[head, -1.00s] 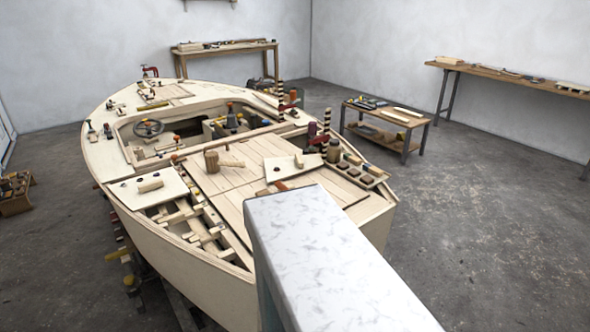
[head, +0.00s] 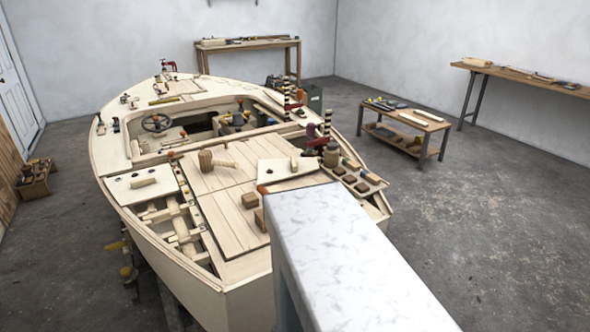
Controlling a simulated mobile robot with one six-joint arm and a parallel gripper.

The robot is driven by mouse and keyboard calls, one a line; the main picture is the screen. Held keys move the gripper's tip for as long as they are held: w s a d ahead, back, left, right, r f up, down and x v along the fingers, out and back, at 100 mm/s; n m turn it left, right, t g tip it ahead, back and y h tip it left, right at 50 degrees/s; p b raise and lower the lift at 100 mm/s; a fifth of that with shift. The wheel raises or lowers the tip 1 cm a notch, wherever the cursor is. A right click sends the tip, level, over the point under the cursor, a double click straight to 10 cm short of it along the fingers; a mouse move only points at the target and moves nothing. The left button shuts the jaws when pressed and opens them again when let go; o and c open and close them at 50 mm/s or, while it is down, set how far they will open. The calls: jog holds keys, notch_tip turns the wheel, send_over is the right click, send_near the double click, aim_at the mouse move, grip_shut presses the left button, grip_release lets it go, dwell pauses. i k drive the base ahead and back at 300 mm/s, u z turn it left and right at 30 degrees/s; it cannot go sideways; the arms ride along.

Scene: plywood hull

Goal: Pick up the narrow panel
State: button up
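Two pale loose panels lie on the plywood hull (head: 190,268). The left panel (head: 122,190) has a wooden handle-like piece on it and lies beside the open framed bay. I cannot tell for sure which one is the narrow panel. A white marbled arm part of mine covers the lower right of the hull. My gripper is not visible.
A wooden mallet (head: 212,160) and small wooden blocks (head: 250,200) lie on the hatch. A tray of dark blocks (head: 372,180) and striped posts (head: 328,121) stand at the right edge. A low bench (head: 408,117) stands beyond. Floor at right is clear.

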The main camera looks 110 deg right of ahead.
aim_at(282, 168)
jog(key=z, duration=0.05)
jog(key=k, duration=1.55)
jog(key=u, duration=1)
jog(key=k, duration=1.9)
